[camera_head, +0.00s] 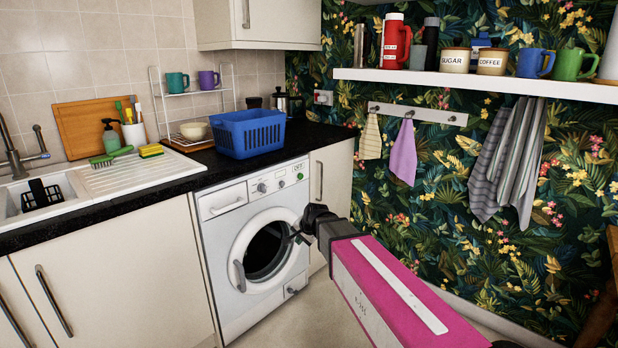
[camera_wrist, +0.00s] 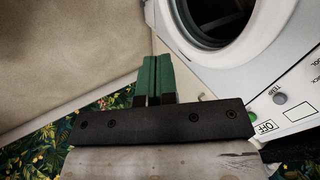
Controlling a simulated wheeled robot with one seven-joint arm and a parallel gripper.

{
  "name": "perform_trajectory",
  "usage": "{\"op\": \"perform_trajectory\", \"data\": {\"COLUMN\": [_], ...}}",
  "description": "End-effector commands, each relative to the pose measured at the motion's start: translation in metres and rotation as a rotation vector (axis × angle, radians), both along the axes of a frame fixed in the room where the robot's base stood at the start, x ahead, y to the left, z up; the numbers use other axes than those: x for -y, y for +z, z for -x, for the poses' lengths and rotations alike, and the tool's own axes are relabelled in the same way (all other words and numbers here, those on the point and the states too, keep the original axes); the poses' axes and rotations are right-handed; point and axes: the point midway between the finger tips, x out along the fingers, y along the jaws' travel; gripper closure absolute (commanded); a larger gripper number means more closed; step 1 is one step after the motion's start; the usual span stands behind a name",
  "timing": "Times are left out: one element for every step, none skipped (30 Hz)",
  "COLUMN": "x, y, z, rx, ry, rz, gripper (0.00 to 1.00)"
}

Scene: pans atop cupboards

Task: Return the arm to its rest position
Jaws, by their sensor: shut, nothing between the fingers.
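My arm reaches in from the lower right of the head view. My gripper (camera_head: 298,236) is in front of the washing machine's open round drum, seen small and dark there. In the wrist view my gripper (camera_wrist: 155,62) shows its two green fingers side by side, shut, with nothing between them. The white washing machine (camera_head: 226,280) stands under the dark worktop. In the wrist view its front (camera_wrist: 295,60) lies at the upper right, beside the fingers. I cannot tell the exact gap between fingers and machine.
A blue basket (camera_head: 248,134) stands on the worktop (camera_head: 190,181) above the machine. A white cupboard (camera_head: 336,180) is right of the machine. A shelf (camera_head: 480,82) with mugs and jars runs along the patterned wall, with cloths hanging below. The floor (camera_head: 315,318) before the machine is clear.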

Motion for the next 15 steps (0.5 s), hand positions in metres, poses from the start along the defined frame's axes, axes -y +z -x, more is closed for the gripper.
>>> {"op": "perform_trajectory", "data": {"x": [0.033,0.05,0.072,0.088,0.104,0.125,0.14,0.154,0.172,0.185,0.196,0.21,0.219,0.227,0.236], "y": [-0.013,-0.021,-0.029,-0.036,-0.043,-0.051,-0.056,-0.062,-0.068,-0.072,-0.076,-0.081,-0.083,-0.086,-0.088], "z": [0.017,0.025,0.035,0.044,0.053,0.065,0.075,0.085,0.098,0.108,0.117,0.129,0.136,0.143,0.152], "rx": [-0.017,-0.029,-0.045,-0.058,-0.073,-0.096,-0.113,-0.131,-0.155,-0.173,-0.191,-0.214,-0.23,-0.243,-0.261], "ry": [0.034,0.062,0.1,0.129,0.159,0.199,0.23,0.26,0.301,0.33,0.359,0.395,0.418,0.441,0.467], "rz": [0.06,0.096,0.144,0.178,0.211,0.252,0.281,0.308,0.34,0.363,0.382,0.404,0.417,0.428,0.442], "gripper": [1.0,1.0,1.0,1.0,1.0,1.0,1.0,1.0,1.0,1.0,1.0,1.0,1.0,1.0,1.0]}}
